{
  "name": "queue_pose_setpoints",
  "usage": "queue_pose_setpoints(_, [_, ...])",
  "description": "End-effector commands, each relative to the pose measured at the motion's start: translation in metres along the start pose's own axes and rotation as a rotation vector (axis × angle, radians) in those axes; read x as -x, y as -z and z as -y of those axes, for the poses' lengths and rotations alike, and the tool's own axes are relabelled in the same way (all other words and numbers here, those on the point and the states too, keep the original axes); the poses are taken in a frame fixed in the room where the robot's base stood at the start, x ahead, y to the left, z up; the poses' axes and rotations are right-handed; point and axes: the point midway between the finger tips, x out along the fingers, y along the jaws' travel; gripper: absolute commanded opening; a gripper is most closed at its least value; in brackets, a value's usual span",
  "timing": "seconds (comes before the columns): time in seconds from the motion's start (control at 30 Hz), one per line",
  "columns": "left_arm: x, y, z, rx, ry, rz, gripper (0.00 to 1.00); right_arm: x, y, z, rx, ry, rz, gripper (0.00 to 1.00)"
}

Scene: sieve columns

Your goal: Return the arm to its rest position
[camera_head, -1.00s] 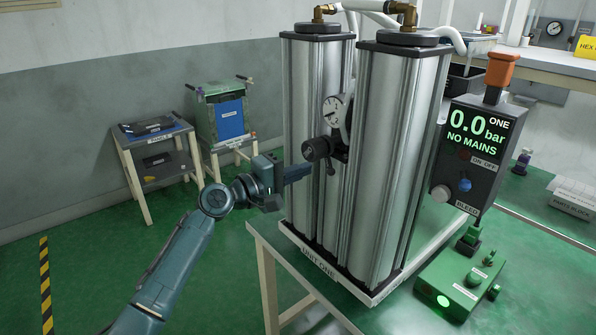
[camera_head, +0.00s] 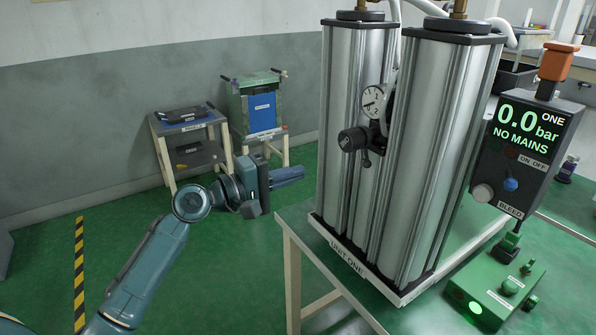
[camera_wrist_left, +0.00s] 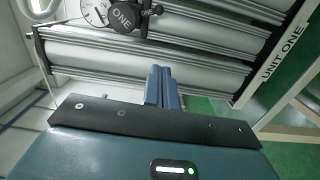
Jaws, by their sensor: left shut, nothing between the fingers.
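My left gripper (camera_head: 290,174) reaches in from the left in the head view, left of the unit one sieve columns (camera_head: 405,150) and apart from them. Its fingers are together and empty; they also show in the left wrist view (camera_wrist_left: 162,88), pointing towards the columns. The two silver columns stand upright on a white base marked UNIT ONE (camera_head: 345,258). A gauge (camera_head: 373,100) and a black knob (camera_head: 352,139) sit between them. My right gripper is not in view.
A green-topped table (camera_head: 300,222) carries the unit. At its right stand a control box (camera_head: 525,150) reading 0.0 bar, NO MAINS, and a green box (camera_head: 495,285). Two small stands (camera_head: 190,140) are by the wall. Green floor (camera_head: 225,285) is clear below my left arm.

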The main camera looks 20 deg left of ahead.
Motion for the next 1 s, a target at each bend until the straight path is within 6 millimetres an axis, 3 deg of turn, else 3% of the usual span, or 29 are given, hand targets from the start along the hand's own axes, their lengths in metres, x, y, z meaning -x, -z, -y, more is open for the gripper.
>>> queue_pose_setpoints(0.17, [0.0,-0.001,0.004,-0.006,0.006,-0.003,0.0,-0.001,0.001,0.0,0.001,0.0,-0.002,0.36])
queue_pose_setpoints(0.27, [0.001,-0.008,0.028,-0.051,0.049,-0.022,0.0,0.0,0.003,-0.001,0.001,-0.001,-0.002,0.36])
queue_pose_setpoints(0.37, [0.007,-0.026,0.079,-0.169,0.145,-0.058,0.0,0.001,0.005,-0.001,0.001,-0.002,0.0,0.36])
queue_pose_setpoints(0.47, [0.025,-0.058,0.143,-0.361,0.284,-0.083,0.0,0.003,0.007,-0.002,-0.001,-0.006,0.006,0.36])
queue_pose_setpoints(0.6, [0.067,-0.115,0.218,-0.682,0.479,-0.062,0.0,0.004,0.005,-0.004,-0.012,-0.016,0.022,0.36])
queue_pose_setpoints(0.7, [0.1,-0.155,0.252,-0.903,0.593,-0.01,0.0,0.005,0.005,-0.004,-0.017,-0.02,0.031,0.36])
queue_pose_setpoints(0.83, [0.134,-0.197,0.273,-1.128,0.689,0.07,0.0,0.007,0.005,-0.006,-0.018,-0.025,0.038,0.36])
queue_pose_setpoints(1.0, [0.155,-0.222,0.28,-1.283,0.741,0.135,0.0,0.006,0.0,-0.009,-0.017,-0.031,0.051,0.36])
